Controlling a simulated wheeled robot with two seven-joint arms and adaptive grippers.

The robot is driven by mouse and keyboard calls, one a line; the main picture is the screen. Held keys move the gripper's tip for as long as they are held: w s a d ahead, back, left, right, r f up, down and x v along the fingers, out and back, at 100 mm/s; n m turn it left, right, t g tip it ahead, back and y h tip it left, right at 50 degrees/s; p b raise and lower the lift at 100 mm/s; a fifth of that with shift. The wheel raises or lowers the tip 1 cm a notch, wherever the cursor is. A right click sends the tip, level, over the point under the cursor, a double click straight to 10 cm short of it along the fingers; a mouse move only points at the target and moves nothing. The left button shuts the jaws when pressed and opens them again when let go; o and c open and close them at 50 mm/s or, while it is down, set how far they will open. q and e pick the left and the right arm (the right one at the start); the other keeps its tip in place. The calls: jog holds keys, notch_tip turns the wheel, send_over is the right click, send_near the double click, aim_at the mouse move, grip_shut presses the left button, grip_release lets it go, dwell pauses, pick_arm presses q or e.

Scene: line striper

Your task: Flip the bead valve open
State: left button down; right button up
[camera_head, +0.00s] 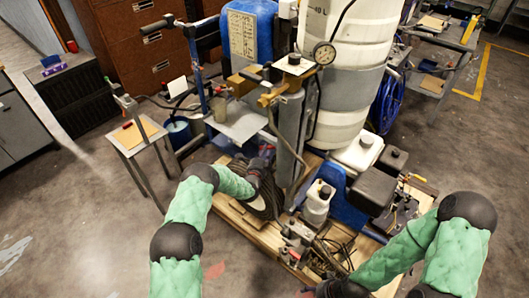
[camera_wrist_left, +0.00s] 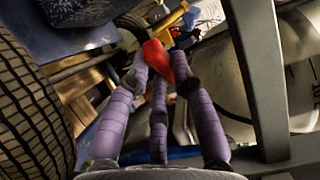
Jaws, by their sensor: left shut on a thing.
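A red handle (camera_wrist_left: 157,58), which looks like the bead valve's lever, shows in the left wrist view between my purple-wrapped fingers. My left gripper (camera_wrist_left: 156,72) is shut on it. In the head view my left gripper (camera_head: 264,160) is low in the machine, beside the black tyre and the grey cylinder; the handle is hard to make out there. The valve body is mostly hidden behind the fingers, so I cannot tell the lever's angle. My right gripper (camera_head: 340,289) is dark and partly cut off at the bottom edge; its fingers are unclear.
A tyre (camera_wrist_left: 30,105) stands close left of my left gripper, and a grey frame bar (camera_wrist_left: 257,80) on its right. A grey cylinder (camera_head: 289,125), a white bottle (camera_head: 317,203) and a large white tank (camera_head: 350,80) crowd the head view. Open floor lies left.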

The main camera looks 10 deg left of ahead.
pick_arm(q)
jog(key=c, duration=1)
grip_release()
jog(key=shift+c, duration=0.2)
jog(key=s, duration=1.2)
jog(key=shift+a, duration=0.15)
